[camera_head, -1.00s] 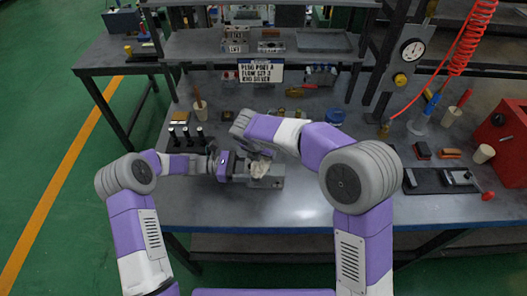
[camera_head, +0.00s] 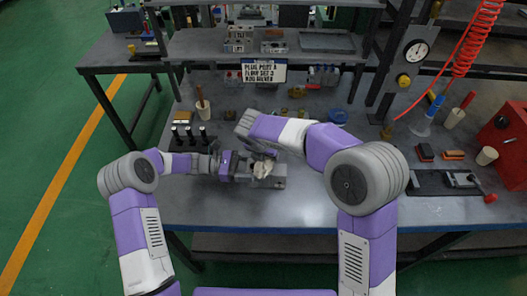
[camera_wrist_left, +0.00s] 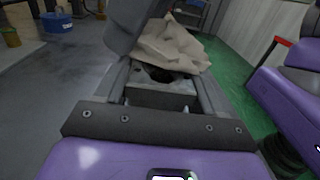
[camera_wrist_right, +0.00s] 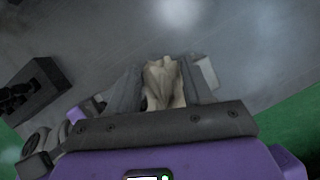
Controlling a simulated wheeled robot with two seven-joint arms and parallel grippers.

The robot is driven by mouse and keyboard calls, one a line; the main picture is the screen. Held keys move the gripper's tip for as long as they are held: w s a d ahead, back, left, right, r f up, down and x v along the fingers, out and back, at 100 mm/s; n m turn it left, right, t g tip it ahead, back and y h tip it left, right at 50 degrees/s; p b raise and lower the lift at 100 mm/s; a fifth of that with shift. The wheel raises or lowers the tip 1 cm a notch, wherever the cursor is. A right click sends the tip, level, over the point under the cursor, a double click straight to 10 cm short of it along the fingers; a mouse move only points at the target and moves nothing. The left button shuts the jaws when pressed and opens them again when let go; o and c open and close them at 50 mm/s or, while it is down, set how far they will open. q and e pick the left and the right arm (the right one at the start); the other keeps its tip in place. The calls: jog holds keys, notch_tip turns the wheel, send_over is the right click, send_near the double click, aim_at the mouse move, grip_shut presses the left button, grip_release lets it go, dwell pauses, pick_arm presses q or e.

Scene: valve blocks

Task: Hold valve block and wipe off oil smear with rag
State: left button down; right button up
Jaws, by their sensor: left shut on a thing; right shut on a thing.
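The grey metal valve block (camera_head: 280,183) is at the middle of the bench. It also shows in the left wrist view (camera_wrist_left: 160,97), between the fingers. My left gripper (camera_wrist_left: 160,88) is shut on the block from the left. A crumpled beige rag (camera_head: 262,169) lies over the block's top, and it fills much of the left wrist view's upper middle (camera_wrist_left: 172,45). My right gripper (camera_wrist_right: 165,85) is shut on the rag from above. A dark patch shows on the block just under the rag's edge. I cannot tell whether it is oil or shadow, and the rag hides the rest.
Black upright parts (camera_head: 188,135) stand left of the grippers. A black tray (camera_head: 447,183) and a red box (camera_head: 505,130) are at right. The front bench strip is clear.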

jog(key=shift+a, duration=1.25)
jog(key=shift+d, duration=1.25)
jog(key=shift+a+f, duration=0.1)
jog(key=shift+a, duration=0.9)
pick_arm(q)
jog(key=shift+s+d+r, duration=0.1)
jog(key=shift+d, duration=0.05)
pick_arm(e)
jog(key=shift+a, duration=0.35)
jog(key=shift+d, duration=1.3)
jog(key=shift+a, duration=0.6)
jog(key=shift+r, duration=3.55)
